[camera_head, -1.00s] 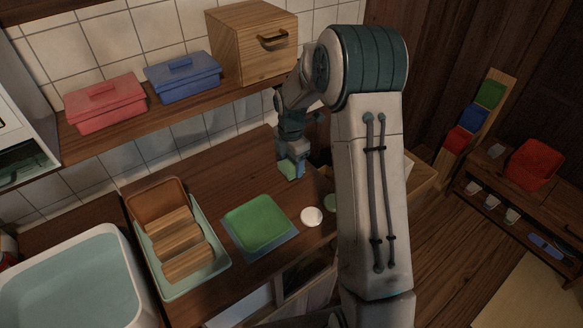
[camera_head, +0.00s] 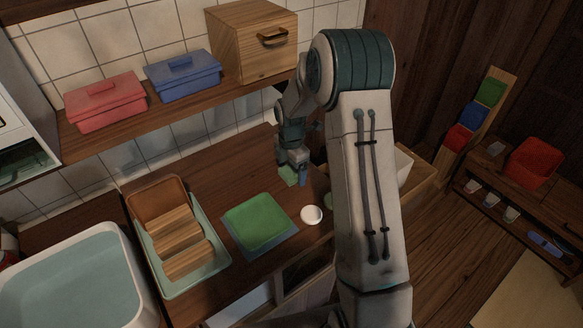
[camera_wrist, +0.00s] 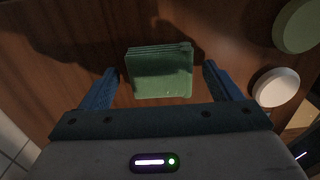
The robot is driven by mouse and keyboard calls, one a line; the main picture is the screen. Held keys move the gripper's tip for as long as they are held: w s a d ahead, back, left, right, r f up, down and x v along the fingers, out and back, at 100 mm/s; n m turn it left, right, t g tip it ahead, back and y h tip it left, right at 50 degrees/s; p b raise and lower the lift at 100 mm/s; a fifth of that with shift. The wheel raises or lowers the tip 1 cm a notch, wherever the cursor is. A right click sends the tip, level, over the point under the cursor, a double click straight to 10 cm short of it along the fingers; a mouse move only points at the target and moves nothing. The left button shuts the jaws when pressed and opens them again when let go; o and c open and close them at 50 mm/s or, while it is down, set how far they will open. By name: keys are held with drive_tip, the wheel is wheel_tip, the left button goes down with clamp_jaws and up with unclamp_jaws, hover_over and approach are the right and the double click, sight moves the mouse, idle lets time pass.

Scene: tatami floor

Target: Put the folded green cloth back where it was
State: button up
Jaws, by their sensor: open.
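The folded green cloth (camera_wrist: 160,76) lies on the brown wooden counter in the wrist view, its layered edge at the top. It shows as a small green patch below my gripper in the head view (camera_head: 288,175). My gripper (camera_wrist: 161,68) is open, with one blue finger on each side of the cloth and a visible gap on both sides. In the head view my gripper (camera_head: 295,172) is low over the back part of the counter. Whether the cloth lies flat all over is hard to tell.
A green square item (camera_head: 257,222) on a blue-grey mat, a white round piece (camera_head: 311,215) and a green round piece (camera_wrist: 298,25) are nearby. A tray with wooden slats (camera_head: 182,255) and a basin (camera_head: 75,285) stand left. A shelf (camera_head: 130,120) with boxes runs behind.

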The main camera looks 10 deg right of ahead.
sight(291, 170)
drive_tip(key=s+r+m, duration=0.3)
drive_tip(key=r, duration=0.6)
drive_tip(key=s+r+m, duration=0.2)
drive_tip(key=s+r, duration=0.1)
drive_tip(key=r, duration=0.5)
drive_tip(key=s+r+m+t, duration=0.3)
drive_tip(key=s+m, duration=1.4)
drive_tip(key=s, duration=0.5)
drive_tip(key=shift+r+b, duration=0.15)
drive_tip(key=shift+b, duration=0.15)
